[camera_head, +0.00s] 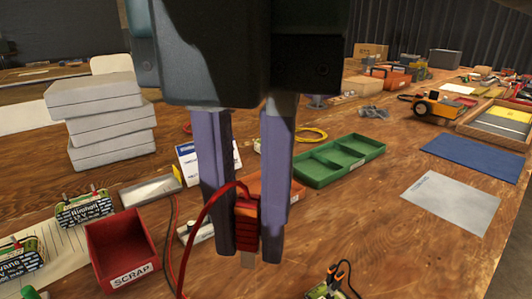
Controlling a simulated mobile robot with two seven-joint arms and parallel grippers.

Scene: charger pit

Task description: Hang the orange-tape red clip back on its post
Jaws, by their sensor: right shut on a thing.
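My right gripper (247,248) comes down from the top centre, its two purple fingers shut on a red clip (246,218). The clip hangs upright between the fingertips, with a metal tip below and a red cable (190,228) curving down to the left. It looks held above the bench. Orange tape cannot be told apart on it. A battery labelled Rimholt (83,209), with small posts on top, stands at the left. Another battery (18,262) is cut by the left edge. Which post belongs to the clip cannot be told. My left gripper is not in view.
A red SCRAP bin (122,246) stands left of the gripper. A green divided tray (340,158) lies behind it. A black-and-orange tool or clip (340,274) is at the bottom edge. White boxes (98,104) are stacked at left.

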